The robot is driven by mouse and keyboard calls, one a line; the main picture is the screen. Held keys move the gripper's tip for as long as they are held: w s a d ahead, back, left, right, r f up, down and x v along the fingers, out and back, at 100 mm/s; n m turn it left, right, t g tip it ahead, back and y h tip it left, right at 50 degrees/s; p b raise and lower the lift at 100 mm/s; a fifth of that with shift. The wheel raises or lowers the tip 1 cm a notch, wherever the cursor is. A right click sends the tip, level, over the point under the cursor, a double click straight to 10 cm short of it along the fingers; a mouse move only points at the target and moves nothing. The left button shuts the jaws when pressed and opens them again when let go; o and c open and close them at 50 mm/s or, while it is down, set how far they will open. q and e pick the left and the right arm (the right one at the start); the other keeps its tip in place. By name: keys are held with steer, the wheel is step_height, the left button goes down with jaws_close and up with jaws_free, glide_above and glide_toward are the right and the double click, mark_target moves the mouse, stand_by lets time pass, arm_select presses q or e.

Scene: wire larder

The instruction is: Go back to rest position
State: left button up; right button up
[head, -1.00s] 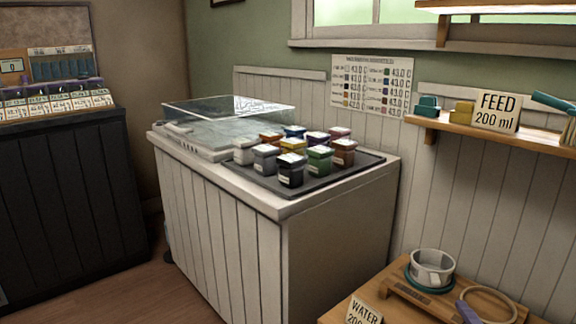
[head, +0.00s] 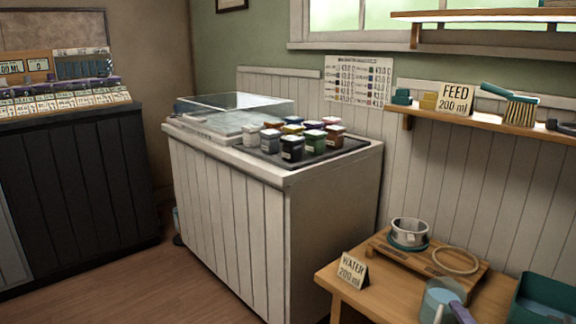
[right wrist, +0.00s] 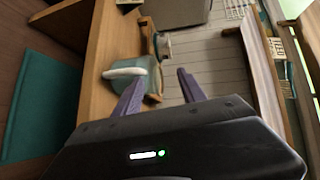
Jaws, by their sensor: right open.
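My right gripper (right wrist: 160,77) shows in the right wrist view with its two purple fingers spread apart and nothing between them. Past the fingers is a wooden bench with a teal jug (right wrist: 142,72) that has a pale handle. The left finger overlaps the jug in the picture; I cannot tell whether they touch. In the head view, a blue-teal jug (head: 437,300) stands at the bottom edge on the bench (head: 335,277), with a purple piece beside it that I cannot identify for sure. My left gripper is not in view.
A white cabinet (head: 235,225) carries several paint-coloured jars and a clear lid. A dark cabinet (head: 80,200) stands at left. The bench holds a WATER sign (head: 352,270), a metal ring cup (head: 409,232) and a teal bin (head: 545,300). Floor (head: 150,290) between the cabinets is clear.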

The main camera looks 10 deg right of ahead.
steer(key=s+a+f+n+g+y, duration=0.1)
steer(key=a+f+n+g, duration=0.3)
steer(key=f, duration=0.7)
steer(key=s+a+f+n+g+y, duration=0.1)
steer(key=a+f+n+g, duration=0.25)
steer(key=f+n, duration=0.45)
steer(key=s+a+f+n+g+y, duration=0.2)
steer(key=s+a+f, duration=0.35)
steer(key=a, duration=0.35)
steer(key=s+a+f+n+g+y, duration=0.1)
steer(key=s+a+f+n+g, duration=0.1)
steer(key=s+a+f, duration=0.45)
steer(key=s+a+f+n+g+y, duration=0.1)
steer(key=s+a+f+g+y, duration=0.2)
steer(key=a+f, duration=0.5)
arm_select(q)
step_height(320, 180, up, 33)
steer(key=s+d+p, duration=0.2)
steer(key=p, duration=3.1)
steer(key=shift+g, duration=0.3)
arm_select(e)
steer(key=s+a+r, duration=0.1)
steer(key=a+r, duration=0.1)
steer(key=r, duration=1.5)
steer(key=s+a+r+n, duration=0.1)
steer(key=s+a+r, duration=0.1)
steer(key=r, duration=1.6)
steer(key=shift+a, duration=0.35)
